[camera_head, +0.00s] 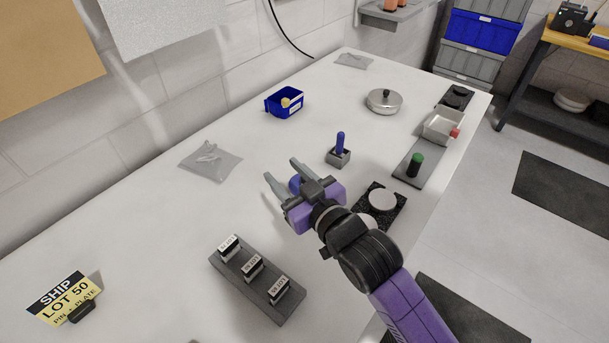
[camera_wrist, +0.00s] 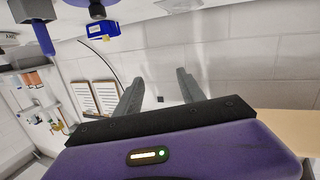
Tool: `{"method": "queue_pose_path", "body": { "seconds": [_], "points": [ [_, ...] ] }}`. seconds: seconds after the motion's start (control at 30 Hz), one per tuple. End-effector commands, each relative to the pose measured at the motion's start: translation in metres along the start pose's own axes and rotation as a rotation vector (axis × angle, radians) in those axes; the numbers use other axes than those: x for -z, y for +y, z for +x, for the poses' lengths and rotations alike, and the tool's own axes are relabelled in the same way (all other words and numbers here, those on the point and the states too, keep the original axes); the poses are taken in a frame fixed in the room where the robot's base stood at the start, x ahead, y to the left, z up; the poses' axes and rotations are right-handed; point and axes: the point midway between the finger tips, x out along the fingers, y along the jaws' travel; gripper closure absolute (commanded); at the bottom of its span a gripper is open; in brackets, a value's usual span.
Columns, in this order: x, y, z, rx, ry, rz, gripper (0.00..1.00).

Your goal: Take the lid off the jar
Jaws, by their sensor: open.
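A rounded blue thing (camera_head: 295,184), probably the jar, stands on the table and is partly hidden behind my gripper. I cannot make out the lid's seam. My gripper (camera_head: 281,172) is open and empty; its two fingers also show in the wrist view (camera_wrist: 158,82). In the head view the fingers overlap the blue thing; I cannot tell any contact.
A blue peg in a grey block (camera_head: 340,157) stands right of my gripper. A blue bin (camera_head: 285,102) and a silver pot with a black knob (camera_head: 384,101) stand farther back. A labelled rack (camera_head: 257,279) is in front. A plastic bag (camera_head: 210,161) lies left; table around it is clear.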

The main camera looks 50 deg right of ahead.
Motion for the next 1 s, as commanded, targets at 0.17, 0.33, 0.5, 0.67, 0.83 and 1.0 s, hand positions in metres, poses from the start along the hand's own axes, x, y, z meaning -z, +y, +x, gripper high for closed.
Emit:
{"method": "queue_pose_path", "body": {
  "seconds": [0.17, 0.33, 0.5, 0.67, 0.83, 1.0],
  "points": [
    [0.038, 0.037, 0.057, -0.096, -0.132, 0.049, 0.53],
    [0.055, 0.070, 0.089, -0.179, -0.344, 0.136, 0.53],
    [0.039, 0.082, 0.085, -0.228, -0.628, 0.237, 0.53],
    [0.001, 0.076, 0.053, -0.246, -0.885, 0.294, 0.53],
    [-0.022, 0.068, 0.025, -0.254, -1.038, 0.317, 0.53],
    [-0.035, 0.066, 0.021, -0.255, -1.072, 0.324, 0.53]
  ]
}}
